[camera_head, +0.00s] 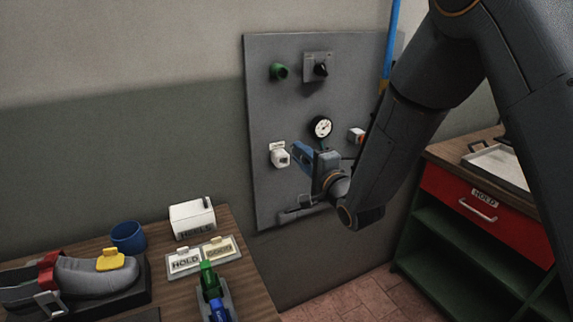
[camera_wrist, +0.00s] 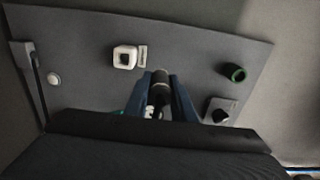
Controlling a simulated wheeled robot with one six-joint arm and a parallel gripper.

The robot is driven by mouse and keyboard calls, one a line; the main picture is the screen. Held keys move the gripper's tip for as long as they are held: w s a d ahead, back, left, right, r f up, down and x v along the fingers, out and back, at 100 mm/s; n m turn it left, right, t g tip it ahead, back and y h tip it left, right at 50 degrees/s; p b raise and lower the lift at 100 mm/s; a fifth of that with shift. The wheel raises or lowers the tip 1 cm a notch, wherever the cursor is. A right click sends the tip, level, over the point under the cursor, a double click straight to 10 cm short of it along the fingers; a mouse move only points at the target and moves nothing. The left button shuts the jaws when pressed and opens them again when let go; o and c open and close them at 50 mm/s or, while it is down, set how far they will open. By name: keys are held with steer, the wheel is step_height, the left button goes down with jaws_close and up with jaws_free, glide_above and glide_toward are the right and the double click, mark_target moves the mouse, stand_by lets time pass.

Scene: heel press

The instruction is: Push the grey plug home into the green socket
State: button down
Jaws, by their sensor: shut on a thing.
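The green socket (camera_head: 279,71) is a round green ring with a dark opening near the top left of the grey wall panel. It also shows at the right in the wrist view (camera_wrist: 234,73). My gripper (camera_head: 301,154) has blue fingers and is in front of the panel, lower than the green socket and close to the white square fitting. In the wrist view my gripper (camera_wrist: 162,82) is shut on a dark grey cylinder, the plug (camera_wrist: 160,78). The plug is apart from the green socket. The head view does not show the plug clearly.
A workbench (camera_head: 245,262) with a boot stands lower left. A red drawer (camera_head: 480,205) is at right.

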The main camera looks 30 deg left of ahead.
step_height(320, 180, up, 20)
steer(key=p, duration=0.8)
steer(key=shift+f, duration=0.15)
stand_by(1.1)
steer(key=shift+b+x, duration=0.6)
steer(key=shift+x, duration=1.9)
steer(key=shift+b+x, duration=0.85)
steer(key=shift+x, duration=0.5)
stand_by(1.2)
